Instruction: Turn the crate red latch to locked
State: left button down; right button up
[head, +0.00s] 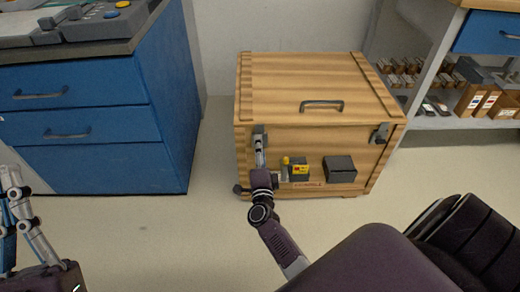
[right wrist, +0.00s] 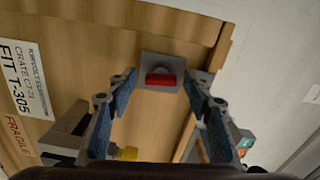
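The wooden crate (head: 300,85) stands on the floor with its lid closed. In the right wrist view, the red latch (right wrist: 160,80) is a short red bar on a grey square plate on the crate front (right wrist: 80,60). The bar lies sideways in that picture. My right gripper (right wrist: 160,86) is open, with its blue-padded fingers on either side of the latch; I cannot tell whether they touch it. In the head view, my right gripper (head: 260,148) is at the crate's front left and hides the red bar. My left gripper (head: 14,185) is at the far left, away from the crate.
A yellow-topped device (head: 296,168) and a dark box (head: 340,168) stick out from the crate front, right of my right gripper. Blue drawers (head: 90,130) stand left, and a stocked shelf (head: 440,122) right. The floor (head: 160,225) before the crate is partly clear.

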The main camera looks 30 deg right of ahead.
jog(key=v, duration=0.7)
jog(key=shift+s, duration=0.25)
jog(key=shift+a, duration=0.1)
